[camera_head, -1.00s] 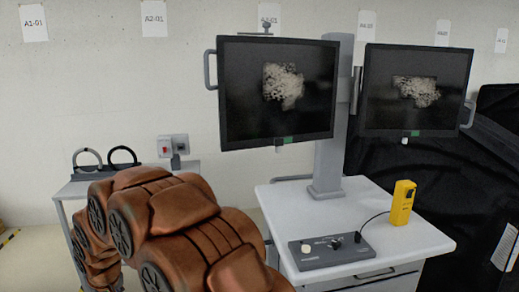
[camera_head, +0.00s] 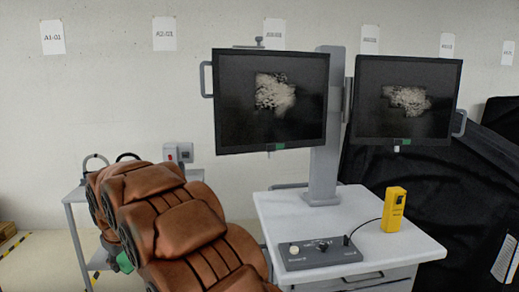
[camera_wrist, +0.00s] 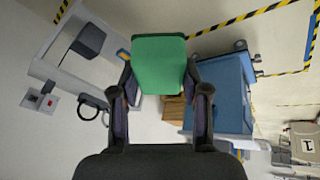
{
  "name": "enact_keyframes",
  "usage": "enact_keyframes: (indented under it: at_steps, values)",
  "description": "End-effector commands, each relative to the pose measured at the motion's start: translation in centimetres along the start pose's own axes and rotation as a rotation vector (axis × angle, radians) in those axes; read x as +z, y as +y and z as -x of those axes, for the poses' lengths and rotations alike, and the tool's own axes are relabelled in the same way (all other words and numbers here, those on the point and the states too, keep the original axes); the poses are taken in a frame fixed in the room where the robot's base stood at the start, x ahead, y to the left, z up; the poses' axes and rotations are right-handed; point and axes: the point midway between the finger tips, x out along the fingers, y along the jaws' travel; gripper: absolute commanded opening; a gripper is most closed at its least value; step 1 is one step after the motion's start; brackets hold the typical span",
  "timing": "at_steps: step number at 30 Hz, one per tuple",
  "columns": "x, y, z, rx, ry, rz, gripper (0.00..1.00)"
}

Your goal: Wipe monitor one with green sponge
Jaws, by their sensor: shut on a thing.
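A dark left monitor (camera_head: 230,105) and a dark right monitor (camera_head: 375,125) hang on a grey post above a white cart. Each screen bears a pale speckled smudge near its middle. Each has a small green tag at its lower edge; I cannot read which is monitor one. My gripper (camera_wrist: 160,80) is shut on the green sponge (camera_wrist: 159,62) in the wrist view, with one finger at each side. In the head view a bit of the green sponge (camera_head: 124,262) shows low at the left behind my brown arm, well apart from both monitors.
The white cart (camera_head: 285,215) carries a control box (camera_head: 320,254) and a yellow device (camera_head: 394,210) joined by a cable. A grey cart (camera_head: 75,195) stands at the left. Black covers (camera_head: 440,185) fill the right. The space before the left monitor is clear.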

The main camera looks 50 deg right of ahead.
Motion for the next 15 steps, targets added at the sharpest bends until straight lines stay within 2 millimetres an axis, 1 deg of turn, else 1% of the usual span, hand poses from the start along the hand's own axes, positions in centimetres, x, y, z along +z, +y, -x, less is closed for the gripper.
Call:
enact_keyframes:
  at_steps: [1,5,7,9,11,15]
  values:
    - [-1.1,1.3,0.6,0.023,0.017,0.041,0.18]
    - [-3.2,4.6,2.9,0.085,0.053,0.18,0.18]
    - [-4.3,6.6,4.4,0.125,0.084,0.262,0.18]
    - [-5.1,8.5,5.9,0.163,0.117,0.34,0.18]
    - [-5.5,10.2,7.1,0.195,0.145,0.403,0.18]
    - [-6.3,14.1,10.3,0.279,0.23,0.545,0.18]
